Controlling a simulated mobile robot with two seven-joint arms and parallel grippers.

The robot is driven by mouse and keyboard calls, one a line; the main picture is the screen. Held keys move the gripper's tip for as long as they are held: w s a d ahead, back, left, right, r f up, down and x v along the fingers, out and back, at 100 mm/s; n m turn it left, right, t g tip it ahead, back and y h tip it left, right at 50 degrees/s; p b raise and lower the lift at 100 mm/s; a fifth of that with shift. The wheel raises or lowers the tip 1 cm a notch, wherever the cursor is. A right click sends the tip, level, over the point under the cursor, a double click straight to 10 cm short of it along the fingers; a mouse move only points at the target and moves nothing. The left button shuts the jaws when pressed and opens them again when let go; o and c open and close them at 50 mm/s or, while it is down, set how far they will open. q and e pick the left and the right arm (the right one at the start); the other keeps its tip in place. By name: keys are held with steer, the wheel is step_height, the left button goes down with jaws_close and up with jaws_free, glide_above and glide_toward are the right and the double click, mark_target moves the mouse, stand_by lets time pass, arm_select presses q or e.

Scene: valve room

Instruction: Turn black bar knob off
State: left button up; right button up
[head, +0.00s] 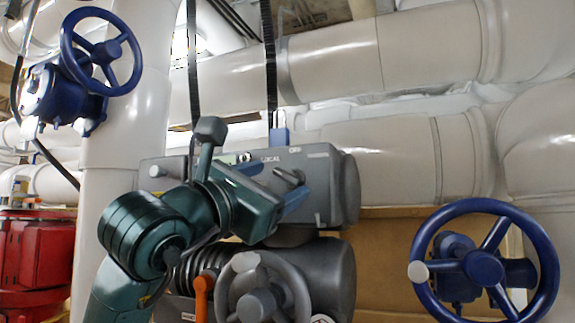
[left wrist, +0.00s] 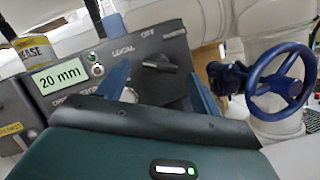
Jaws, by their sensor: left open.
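The black bar knob (left wrist: 158,64) sits on a grey control box (left wrist: 176,90), near the labels LOCAL and OFF and a third, partly legible one. In the left wrist view its bar lies nearly sideways, tilted slightly down to the right. In the head view the knob (head: 289,175) shows just beyond my gripper on the box (head: 343,190). My left gripper (head: 284,179) is open, with its two blue fingers apart. In the left wrist view the fingers (left wrist: 160,70) stand either side of the knob, with visible gaps. My right gripper is not in view.
A second knob (left wrist: 129,95) is partly hidden behind the left finger. Below the box are a grey handwheel (head: 262,292) and an orange lever (head: 203,290). Blue handwheels stand at upper left (head: 112,50) and right (head: 483,268).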

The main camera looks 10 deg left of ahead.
mark_target(284, 178)
arm_select(q)
steer(key=shift+p+x, duration=0.5)
steer(key=shift+x, duration=1.6)
steer(key=shift+c, duration=0.3)
steer(key=c, duration=0.9)
